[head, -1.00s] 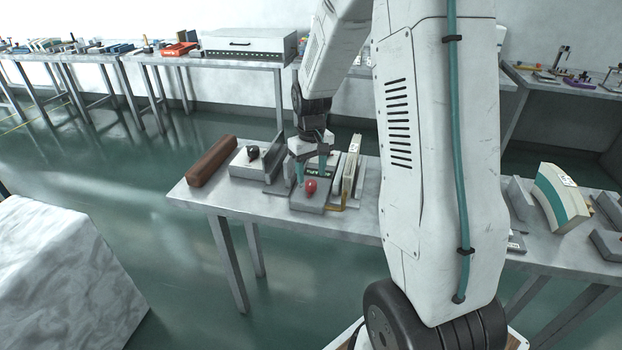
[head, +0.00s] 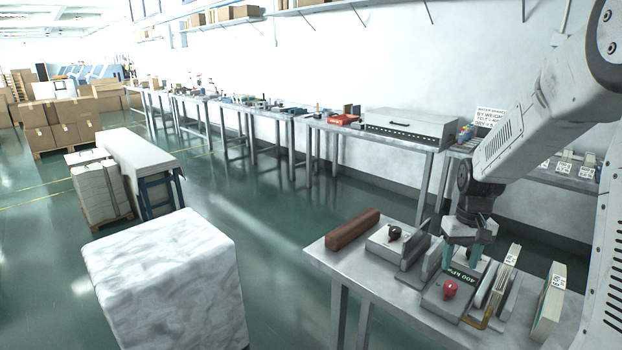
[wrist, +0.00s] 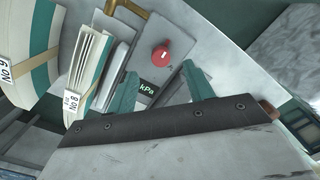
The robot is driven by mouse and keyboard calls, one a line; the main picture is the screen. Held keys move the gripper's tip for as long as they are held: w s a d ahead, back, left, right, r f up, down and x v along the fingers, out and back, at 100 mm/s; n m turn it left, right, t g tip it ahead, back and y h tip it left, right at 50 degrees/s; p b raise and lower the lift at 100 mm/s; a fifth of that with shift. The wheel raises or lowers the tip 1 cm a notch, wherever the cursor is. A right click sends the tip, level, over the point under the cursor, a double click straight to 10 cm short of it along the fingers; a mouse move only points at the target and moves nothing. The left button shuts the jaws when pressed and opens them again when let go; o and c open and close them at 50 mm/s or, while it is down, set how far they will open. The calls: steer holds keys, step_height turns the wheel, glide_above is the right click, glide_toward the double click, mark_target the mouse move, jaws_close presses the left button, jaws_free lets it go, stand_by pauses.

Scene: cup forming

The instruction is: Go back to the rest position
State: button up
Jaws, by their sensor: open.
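My gripper (head: 466,258) hangs over the grey steel table (head: 318,252), above a grey device with a red knob (head: 450,288) and a "400 kPa" display (head: 461,276). In the wrist view its two green fingers (wrist: 158,92) stand apart, with nothing between them but the device below. The red knob (wrist: 161,52) lies beyond the fingertips there. I cannot tell the exact height of the fingertips over the device.
A brown roll (head: 353,229) and a grey block with a black knob (head: 394,235) lie left of my gripper. Upright labelled pieces (head: 549,302) stand right.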

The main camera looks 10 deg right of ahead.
steer(key=s+a+r, duration=0.4)
steer(key=s+a, duration=0.1)
steer(key=s, duration=0.4)
steer(key=s+a+r+n+t, duration=0.1)
steer(key=s+a+r, duration=0.4)
steer(key=s, duration=0.3)
steer(key=s+a+r, duration=0.5)
steer(key=s+a, duration=0.2)
steer(key=s, duration=0.2)
steer(key=shift+s+n+t, duration=0.3)
steer(key=shift+t, duration=0.1)
